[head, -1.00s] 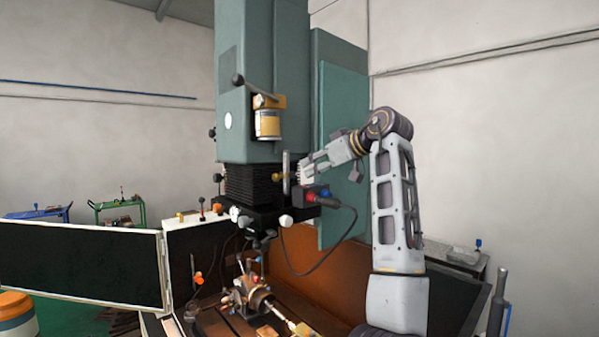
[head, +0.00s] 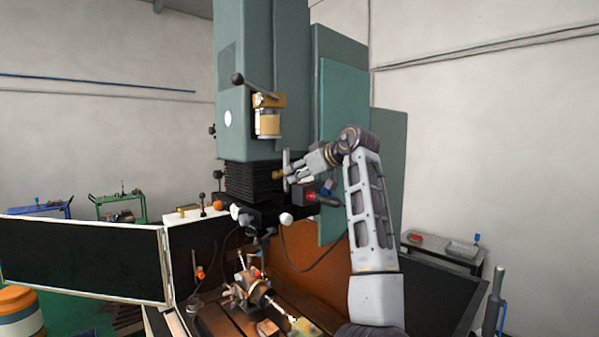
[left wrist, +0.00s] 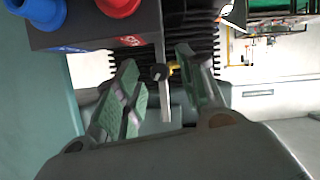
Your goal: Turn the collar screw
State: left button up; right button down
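My right gripper is out of view.
A control box with red (left wrist: 118,6) and blue (left wrist: 42,12) buttons sits close to my left gripper. The black bellows (head: 252,180) lie behind the bar. A hanging cable (head: 322,258) runs below. The chuck (head: 252,290) stands on the machine bed, lower down.

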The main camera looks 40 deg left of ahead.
pick_arm(q)
jog(key=shift+c, duration=0.4)
grip_shut()
jog(key=shift+w+m+g, duration=0.15)
jog(key=shift+m+g, duration=0.5)
jog(key=shift+m, duration=0.3)
jog(key=shift+w+m+g, duration=0.1)
jog(key=shift+m+g, duration=0.55)
jog(key=shift+m, duration=0.3)
jog(key=shift+o, duration=0.4)
grip_release()
jog(key=shift+d, duration=0.1)
jog(key=v, duration=1.1)
jog(key=shift+d, duration=0.45)
